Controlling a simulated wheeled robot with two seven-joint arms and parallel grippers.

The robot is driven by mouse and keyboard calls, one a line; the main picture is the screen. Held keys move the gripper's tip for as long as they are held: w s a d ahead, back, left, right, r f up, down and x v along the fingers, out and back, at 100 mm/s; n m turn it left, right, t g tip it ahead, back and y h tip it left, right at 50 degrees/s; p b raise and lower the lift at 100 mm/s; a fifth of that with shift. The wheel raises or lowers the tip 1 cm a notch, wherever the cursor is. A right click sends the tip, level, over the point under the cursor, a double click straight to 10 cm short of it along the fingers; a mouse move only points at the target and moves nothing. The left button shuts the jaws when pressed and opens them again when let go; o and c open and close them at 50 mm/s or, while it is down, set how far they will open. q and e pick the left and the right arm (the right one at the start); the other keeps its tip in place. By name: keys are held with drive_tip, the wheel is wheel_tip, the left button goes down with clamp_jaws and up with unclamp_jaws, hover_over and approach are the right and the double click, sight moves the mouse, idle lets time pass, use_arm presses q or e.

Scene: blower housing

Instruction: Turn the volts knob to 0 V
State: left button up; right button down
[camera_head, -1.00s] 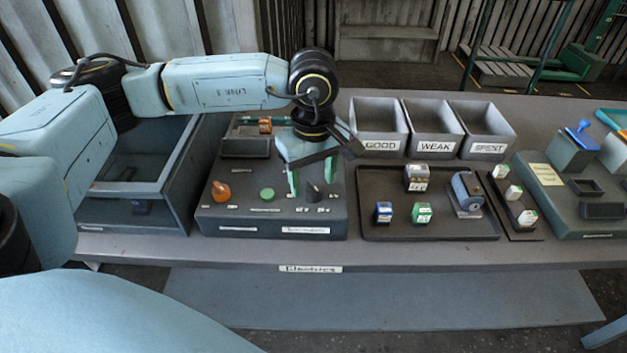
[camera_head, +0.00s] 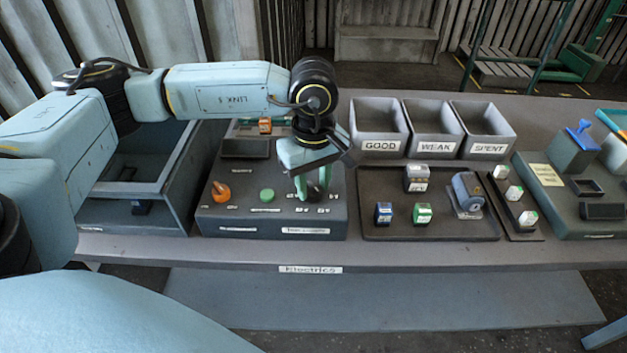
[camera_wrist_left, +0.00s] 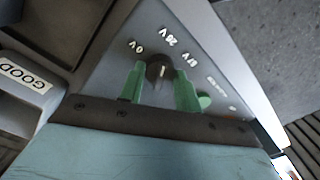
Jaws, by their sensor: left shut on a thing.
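The volts knob (camera_wrist_left: 159,68) is a small black knob with a pale pointer line, on the dark control panel (camera_head: 212,219). In the wrist view, labels fan out beyond it: "0 V" (camera_wrist_left: 137,46), "28 V" (camera_wrist_left: 168,40) and a third that is hard to read. My left gripper (camera_head: 313,187) points down over the right part of the panel. Its green fingers are on either side of the knob and shut on it; they also show in the left wrist view (camera_wrist_left: 160,85). The pointer's exact setting is hard to tell. My right gripper is not in view.
An orange knob (camera_head: 221,191) and a green button (camera_head: 267,195) stand left of my gripper on the same panel. An open grey bin (camera_head: 178,165) is farther left. A dark tray (camera_head: 380,229) with small blocks lies right, below bins marked GOOD, WEAK and SPENT.

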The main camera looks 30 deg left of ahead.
use_arm(q)
drive_tip(key=shift+n, duration=0.3)
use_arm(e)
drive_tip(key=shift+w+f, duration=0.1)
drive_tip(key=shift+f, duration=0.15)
use_arm(q)
drive_tip(key=shift+f+n+b, duration=0.1)
drive_tip(key=shift+n+b, duration=0.5)
drive_tip(key=n+b, duration=0.1)
drive_tip(key=n, duration=0.2)
drive_tip(key=shift+b, duration=0.35)
drive_tip(key=shift+n+b, duration=0.35)
drive_tip(key=shift+n, duration=0.85)
drive_tip(key=shift+n+b, duration=0.35)
drive_tip(key=shift+n, duration=0.85)
drive_tip(key=shift+n+b, duration=0.3)
drive_tip(key=shift+n, duration=0.8)
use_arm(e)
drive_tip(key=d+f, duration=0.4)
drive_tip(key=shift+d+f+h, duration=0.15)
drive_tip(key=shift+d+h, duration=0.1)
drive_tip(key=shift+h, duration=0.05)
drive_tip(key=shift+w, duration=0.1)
use_arm(q)
drive_tip(key=o, duration=1)
